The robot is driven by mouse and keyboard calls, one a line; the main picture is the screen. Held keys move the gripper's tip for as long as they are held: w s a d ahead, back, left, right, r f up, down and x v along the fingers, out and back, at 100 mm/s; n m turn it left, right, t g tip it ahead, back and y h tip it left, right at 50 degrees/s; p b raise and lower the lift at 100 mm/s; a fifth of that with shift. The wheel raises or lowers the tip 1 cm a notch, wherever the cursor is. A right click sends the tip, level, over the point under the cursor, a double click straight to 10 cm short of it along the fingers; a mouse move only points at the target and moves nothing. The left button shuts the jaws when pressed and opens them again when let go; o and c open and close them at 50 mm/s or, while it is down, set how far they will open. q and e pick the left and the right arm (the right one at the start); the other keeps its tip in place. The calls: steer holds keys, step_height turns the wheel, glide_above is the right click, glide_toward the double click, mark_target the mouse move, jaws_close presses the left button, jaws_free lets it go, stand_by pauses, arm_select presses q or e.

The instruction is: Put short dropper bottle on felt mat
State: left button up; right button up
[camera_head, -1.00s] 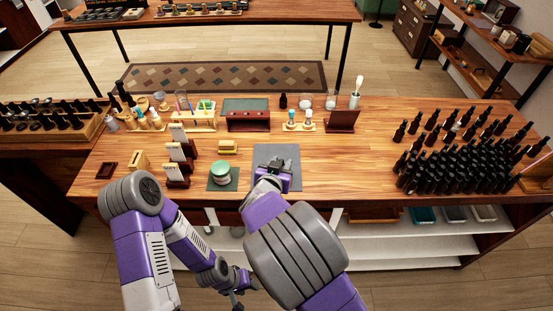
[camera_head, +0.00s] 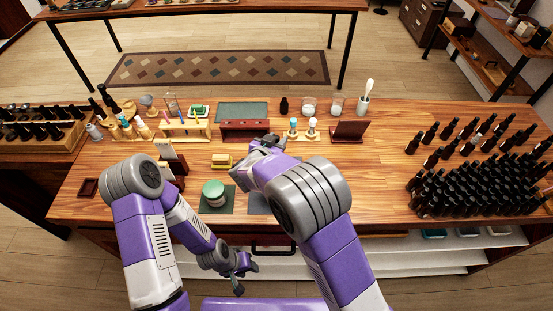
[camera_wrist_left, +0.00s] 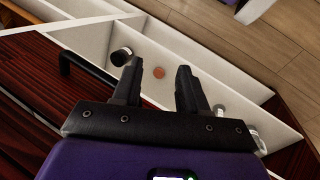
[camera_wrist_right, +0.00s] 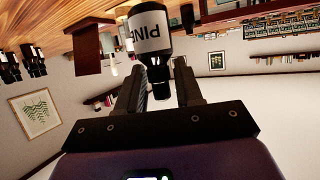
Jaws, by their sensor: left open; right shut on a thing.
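My right gripper (camera_head: 266,145) is over the middle of the table, behind the grey mat. That view is upside down, so the bottle hangs upright below the fingers. The bottle is hard to make out in the head view. The grey felt mat (camera_head: 258,204) lies at the table's front, mostly hidden by my right arm. My left gripper (camera_head: 243,274) is open and empty in front of the table, by the shelves (camera_wrist_left: 160,70).
A green-lidded jar (camera_head: 214,190) stands on a green mat left of the grey mat. A red-brown stand (camera_head: 243,130) and two small holders are behind.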

step_height(320, 180, down, 2)
steer(key=shift+s+f, duration=0.1)
steer(key=shift+s, duration=0.05)
steer(key=shift+f+b, duration=0.4)
steer(key=shift+f, duration=1.45)
steer(key=shift+f, duration=0.1)
steer(key=o, duration=1)
steer(key=shift+o, duration=0.2)
steer(key=shift+r, duration=0.2)
steer(key=v, duration=1.1)
steer(key=shift+s+a+p, duration=0.2)
steer(key=shift+s+p, duration=0.15)
steer(key=shift+p, duration=0.1)
